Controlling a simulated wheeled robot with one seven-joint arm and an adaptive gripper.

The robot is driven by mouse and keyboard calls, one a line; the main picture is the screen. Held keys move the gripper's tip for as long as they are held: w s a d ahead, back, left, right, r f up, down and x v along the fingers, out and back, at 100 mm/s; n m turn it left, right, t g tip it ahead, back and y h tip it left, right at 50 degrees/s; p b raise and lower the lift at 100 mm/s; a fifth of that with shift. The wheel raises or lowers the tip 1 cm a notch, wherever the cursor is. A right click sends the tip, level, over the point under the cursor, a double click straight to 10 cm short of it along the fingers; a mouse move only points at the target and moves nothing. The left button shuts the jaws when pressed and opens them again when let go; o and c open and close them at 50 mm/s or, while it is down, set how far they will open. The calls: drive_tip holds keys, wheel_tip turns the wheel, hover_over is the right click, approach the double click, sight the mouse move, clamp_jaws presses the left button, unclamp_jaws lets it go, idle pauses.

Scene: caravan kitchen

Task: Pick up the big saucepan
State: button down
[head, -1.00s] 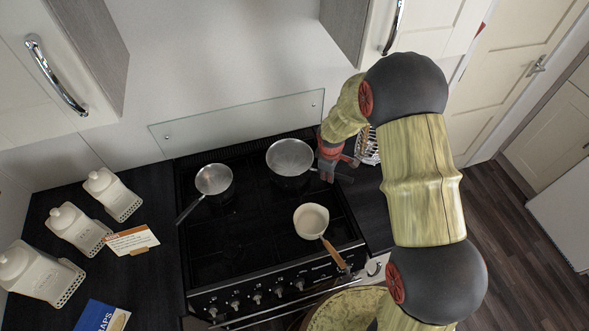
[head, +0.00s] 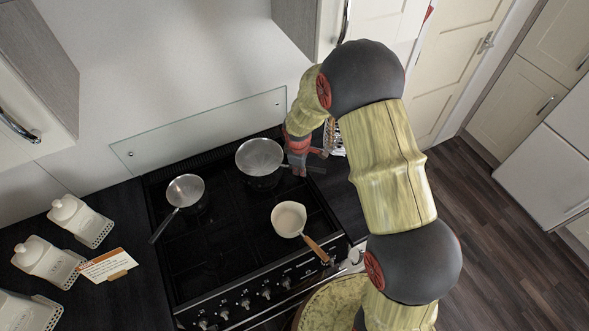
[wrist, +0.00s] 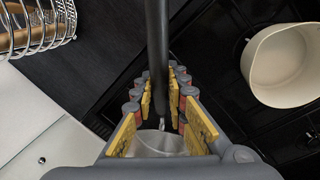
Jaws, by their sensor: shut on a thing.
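The big saucepan (head: 260,157), a round metal pan, is at the back right of the black hob (head: 225,245). Its dark handle (head: 317,169) points right. My gripper (head: 298,163) is at the right side of the pan, partly covered by my own wrist. In the wrist view, my gripper (wrist: 163,95) is shut on the black handle (wrist: 157,40), which runs between the yellow finger pads. A bit of grey metal (wrist: 158,142) shows below the fingers. I cannot tell whether the pan is clear of the hob.
A smaller metal pan (head: 186,191) is at the left of the hob. A cream pan with a wooden handle (head: 289,219) is at the front right. A wire rack (wrist: 38,25) stands close to the gripper. White canisters (head: 80,221) line the left counter.

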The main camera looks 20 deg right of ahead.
drive_tip(key=s+a+r, duration=0.3)
drive_tip(key=s+r, duration=0.9)
drive_tip(key=s, duration=0.1)
drive_tip(key=shift+s+b, duration=0.3)
drive_tip(key=shift+b, duration=0.05)
